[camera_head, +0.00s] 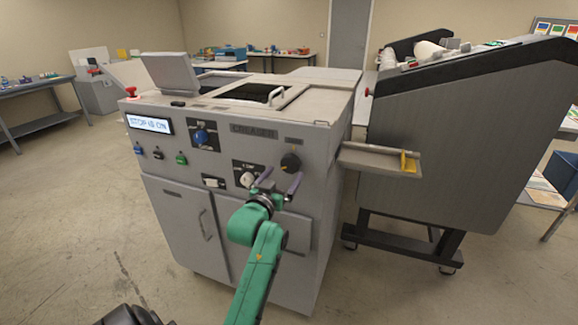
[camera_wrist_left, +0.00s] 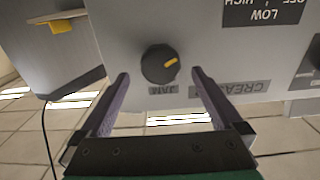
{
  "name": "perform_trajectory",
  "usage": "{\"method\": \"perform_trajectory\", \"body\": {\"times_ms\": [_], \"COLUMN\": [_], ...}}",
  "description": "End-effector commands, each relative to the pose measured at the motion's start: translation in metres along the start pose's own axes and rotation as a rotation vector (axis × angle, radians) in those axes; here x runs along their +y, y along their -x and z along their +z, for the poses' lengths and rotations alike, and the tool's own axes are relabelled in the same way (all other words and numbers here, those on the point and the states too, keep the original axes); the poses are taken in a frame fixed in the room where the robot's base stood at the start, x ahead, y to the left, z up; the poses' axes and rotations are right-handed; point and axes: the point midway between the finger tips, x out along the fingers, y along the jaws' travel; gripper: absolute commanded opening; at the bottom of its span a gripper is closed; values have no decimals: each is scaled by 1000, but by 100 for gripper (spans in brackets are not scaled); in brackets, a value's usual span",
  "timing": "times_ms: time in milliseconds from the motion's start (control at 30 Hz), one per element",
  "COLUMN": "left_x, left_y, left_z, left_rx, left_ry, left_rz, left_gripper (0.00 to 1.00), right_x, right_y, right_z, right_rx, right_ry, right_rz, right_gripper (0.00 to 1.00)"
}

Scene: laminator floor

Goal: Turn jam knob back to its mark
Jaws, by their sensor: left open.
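The jam knob (camera_head: 290,162) is a round black knob on the front right of the grey creaser machine. In the left wrist view the jam knob (camera_wrist_left: 158,66) has a yellow pointer line, aimed toward the picture's upper right, and an upside-down JAM label (camera_wrist_left: 162,90) below it. My left gripper (camera_head: 280,180) is open and empty, just in front of the panel, slightly below the knob in the head view. In the left wrist view its fingertips (camera_wrist_left: 160,74) stand on either side of the knob, with clear gaps. My right gripper is out of view.
A white-faced knob (camera_head: 248,179) and a blue knob (camera_head: 201,136) sit left on the panel. A display (camera_head: 149,124) is at upper left. A tray (camera_head: 378,160) with a yellow piece juts out at the right, beside a large sloped grey machine (camera_head: 455,140).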

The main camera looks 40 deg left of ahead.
Motion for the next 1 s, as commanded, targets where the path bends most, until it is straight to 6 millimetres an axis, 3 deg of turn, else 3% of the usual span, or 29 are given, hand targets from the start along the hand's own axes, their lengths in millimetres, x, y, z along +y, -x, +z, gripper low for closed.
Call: {"method": "perform_trajectory", "body": {"times_ms": [100, 200, 467, 500, 700, 1000], "left_x": [0, 0, 0, 0, 0, 0], "left_y": [-25, -36, -40, -40, -40, -40], "left_z": [-2, -1, 1, 1, 1, 0], "left_rx": [0, -1, -1, -1, -1, -2], "left_ry": [1, 0, -1, 0, 0, 27], "left_rz": [0, 0, 0, 0, 0, 0], "left_gripper": [100, 100, 100, 96, 20, 20], "right_x": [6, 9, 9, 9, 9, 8], "right_y": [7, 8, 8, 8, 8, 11], "right_z": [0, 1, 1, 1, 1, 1], "right_rx": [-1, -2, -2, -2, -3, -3], "right_ry": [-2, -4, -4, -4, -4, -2], "right_rz": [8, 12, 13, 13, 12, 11], "right_gripper": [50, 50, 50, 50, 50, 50]}}
